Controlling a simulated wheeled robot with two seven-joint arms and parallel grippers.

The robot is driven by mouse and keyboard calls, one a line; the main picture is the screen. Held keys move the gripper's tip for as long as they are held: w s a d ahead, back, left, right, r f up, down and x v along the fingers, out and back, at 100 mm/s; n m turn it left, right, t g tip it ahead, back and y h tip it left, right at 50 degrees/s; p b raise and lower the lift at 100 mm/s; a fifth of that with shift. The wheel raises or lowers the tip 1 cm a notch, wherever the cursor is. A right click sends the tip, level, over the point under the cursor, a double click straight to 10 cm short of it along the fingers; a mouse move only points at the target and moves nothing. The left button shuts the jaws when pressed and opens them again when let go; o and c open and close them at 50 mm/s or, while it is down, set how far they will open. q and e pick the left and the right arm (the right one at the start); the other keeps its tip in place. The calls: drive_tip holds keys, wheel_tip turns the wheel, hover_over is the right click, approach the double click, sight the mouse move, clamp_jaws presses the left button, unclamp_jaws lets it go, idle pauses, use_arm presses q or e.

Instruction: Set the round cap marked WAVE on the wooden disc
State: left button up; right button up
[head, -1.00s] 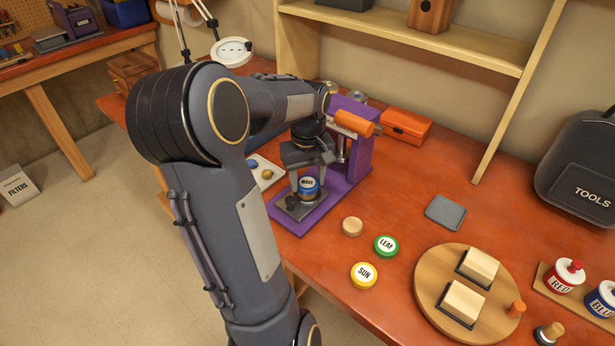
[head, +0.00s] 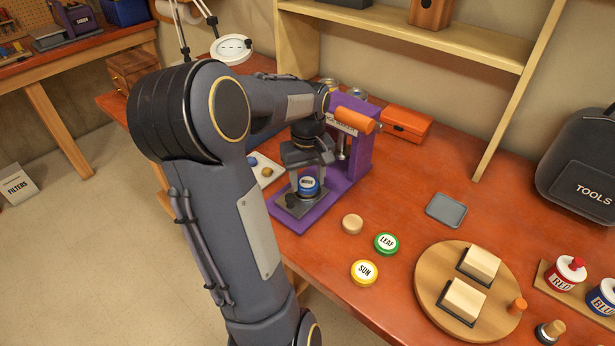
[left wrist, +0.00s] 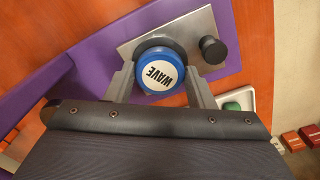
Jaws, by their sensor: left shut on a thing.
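The round cap marked WAVE (head: 308,185) is blue with a white face. It is at the metal plate of the purple press (head: 352,165), and I cannot tell whether it touches what is under it. My left gripper (head: 308,180) is shut on it from above, one finger on each side. In the left wrist view the cap (left wrist: 159,71) sits between the fingertips (left wrist: 160,80), over a dark round base. A small pale wooden disc (head: 352,224) lies bare on the table, in front of the press. My right gripper is not in view.
A green LEAF cap (head: 386,244) and a yellow SUN cap (head: 364,273) lie near the wooden disc. A round wooden board (head: 428,290) with two pale blocks stands to the right. A grey square pad (head: 446,210) lies behind. A white tray (head: 262,181) is left of the press.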

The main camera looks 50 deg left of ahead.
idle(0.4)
use_arm(q)
drive_tip(key=o, duration=1.4)
drive_tip(key=shift+r, duration=0.1)
drive_tip(key=shift+r+p, duration=3.1)
drive_tip(key=shift+r, duration=0.4)
drive_tip(key=shift+f, duration=0.1)
